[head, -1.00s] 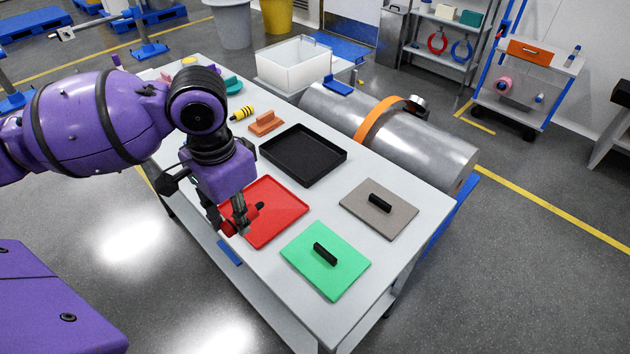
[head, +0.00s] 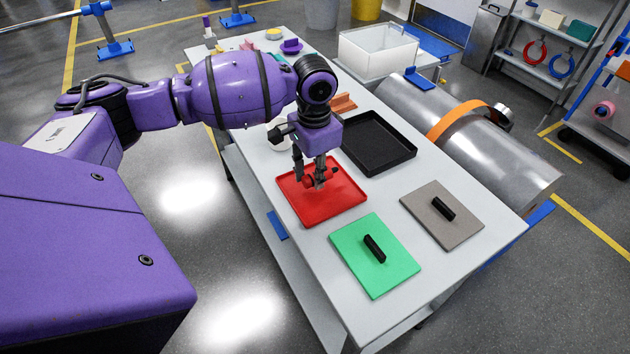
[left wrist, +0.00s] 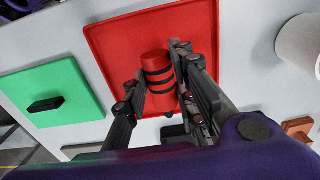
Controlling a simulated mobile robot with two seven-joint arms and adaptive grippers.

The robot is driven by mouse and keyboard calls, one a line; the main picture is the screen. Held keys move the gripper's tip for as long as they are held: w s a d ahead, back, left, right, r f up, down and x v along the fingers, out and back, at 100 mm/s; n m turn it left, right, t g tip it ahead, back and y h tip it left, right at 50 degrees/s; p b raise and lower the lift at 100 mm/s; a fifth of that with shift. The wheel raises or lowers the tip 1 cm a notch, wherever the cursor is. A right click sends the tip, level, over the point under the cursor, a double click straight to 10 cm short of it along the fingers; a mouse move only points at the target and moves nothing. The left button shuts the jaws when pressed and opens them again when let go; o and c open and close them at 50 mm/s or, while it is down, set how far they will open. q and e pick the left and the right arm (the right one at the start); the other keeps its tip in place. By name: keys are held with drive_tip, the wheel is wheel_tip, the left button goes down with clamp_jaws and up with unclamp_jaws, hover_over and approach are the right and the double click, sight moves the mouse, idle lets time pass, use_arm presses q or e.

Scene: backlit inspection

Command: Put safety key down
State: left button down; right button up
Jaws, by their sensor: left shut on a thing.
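The safety key is a red cylinder with black bands (left wrist: 155,58); it also shows in the head view (head: 308,183). My left gripper (head: 318,186) is shut on it, its fingers on either side of the cylinder in the left wrist view (left wrist: 158,98). The key is over the inside of the red tray (head: 345,200), near its middle. I cannot tell whether it touches the tray floor. The red tray also fills the middle of the left wrist view (left wrist: 110,40). My right gripper is out of view.
A black tray (head: 385,150) lies behind the red tray. A green plate (head: 355,245) and a grey plate (head: 465,220), each with a black handle, lie to the front and right. A white bin (head: 375,52) and a steel cylinder with an orange band (head: 410,105) stand beyond the table.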

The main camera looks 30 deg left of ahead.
use_arm(q)
drive_tip(key=shift+f, duration=1.35)
drive_tip(key=shift+f, duration=0.1)
drive_tip(key=c, duration=1.5)
unclamp_jaws()
drive_tip(key=shift+f, duration=0.1)
drive_tip(key=shift+o, duration=0.2)
wheel_tip(320, 180, up, 12)
drive_tip(key=shift+s+r+p, duration=0.1)
drive_tip(key=shift+r+p, duration=0.1)
drive_tip(key=shift+p, duration=0.15)
